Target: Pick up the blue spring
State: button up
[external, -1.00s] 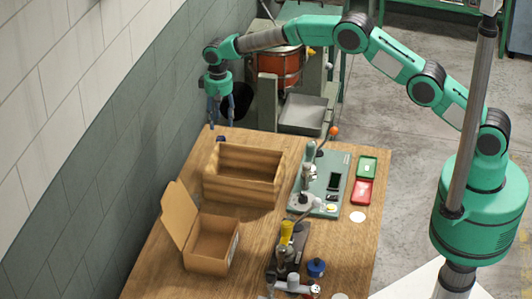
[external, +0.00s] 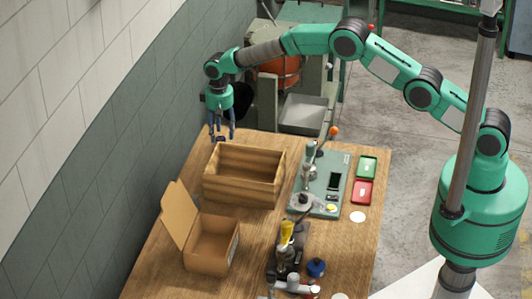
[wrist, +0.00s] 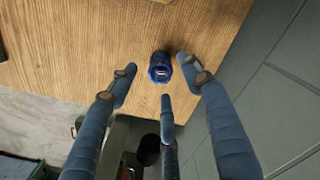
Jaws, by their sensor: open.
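The blue spring (wrist: 160,66) stands on the wooden table (wrist: 90,40) near its edge, in the upper middle of the wrist view. In the external view it is a small dark blue spot (external: 221,139) at the table's far left corner, partly hidden by my fingers. My gripper (external: 222,134) points down just above that corner. In the wrist view my gripper (wrist: 158,80) is open, with its blue-grey fingers spread around the spring's outline. Nothing is held; I cannot tell whether a finger touches the spring.
A wooden crate (external: 240,190) stands just in front of the spring, with an open cardboard box (external: 205,262) nearer. A green-based device (external: 323,190) and red and green trays (external: 362,191) are to the right. The grey wall (external: 130,150) runs close on the left.

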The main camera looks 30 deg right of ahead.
aim_at(221, 138)
jog(key=shift+s+f, duration=0.1)
jog(key=shift+f, duration=1.8)
grip_shut()
jog(key=shift+r, duration=0.1)
jog(key=shift+r, duration=1.55)
jog(key=shift+s+d+r, duration=0.1)
jog(key=shift+s+r, duration=0.05)
jog(key=shift+r, duration=0.05)
jog(key=s+d+r, duration=0.1)
jog(key=s+d, duration=0.7)
jog(key=s, duration=0.5)
jog(key=shift+d+r, duration=0.15)
jog(key=shift+d, duration=0.25)
